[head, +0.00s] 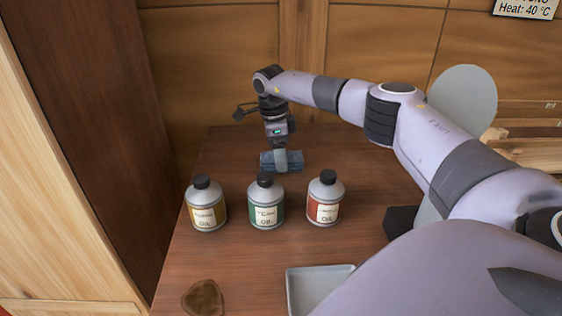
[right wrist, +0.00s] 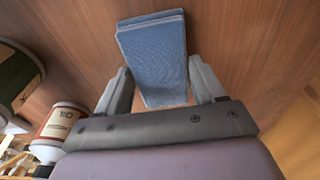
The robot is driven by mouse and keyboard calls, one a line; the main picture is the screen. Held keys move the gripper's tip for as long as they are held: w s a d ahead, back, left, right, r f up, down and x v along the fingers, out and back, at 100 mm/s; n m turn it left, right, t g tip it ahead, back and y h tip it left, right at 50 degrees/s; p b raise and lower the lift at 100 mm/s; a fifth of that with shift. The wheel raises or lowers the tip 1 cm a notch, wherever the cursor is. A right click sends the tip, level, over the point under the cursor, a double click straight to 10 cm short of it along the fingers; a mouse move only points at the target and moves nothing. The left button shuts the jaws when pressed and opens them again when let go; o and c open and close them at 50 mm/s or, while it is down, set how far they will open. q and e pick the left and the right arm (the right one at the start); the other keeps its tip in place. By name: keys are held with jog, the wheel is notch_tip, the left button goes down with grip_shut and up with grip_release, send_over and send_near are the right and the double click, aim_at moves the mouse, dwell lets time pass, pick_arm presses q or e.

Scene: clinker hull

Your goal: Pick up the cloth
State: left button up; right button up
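The cloth (head: 268,161) is a blue folded pad lying on the wooden table, behind the bottles. My right gripper (head: 282,156) points down over it, with a finger in front of part of the cloth. In the right wrist view, the cloth (right wrist: 152,55) lies between the two spread fingers of my right gripper (right wrist: 160,65). The fingers stand close to its sides, and a small gap shows by the left finger. I see no clear grip on it. My left gripper is not in view.
An oil bottle with a yellow label (head: 206,206), one with a green label (head: 266,203) and one with a red label (head: 325,201) stand in front of the cloth. A wooden wall is behind.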

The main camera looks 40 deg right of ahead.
jog(key=c, duration=0.4)
jog(key=shift+r, duration=0.1)
notch_tip(320, 180, up, 20)
jog(key=p, duration=0.1)
dwell(0.5)
jog(key=shift+o, duration=0.5)
jog(key=shift+s+a, duration=0.1)
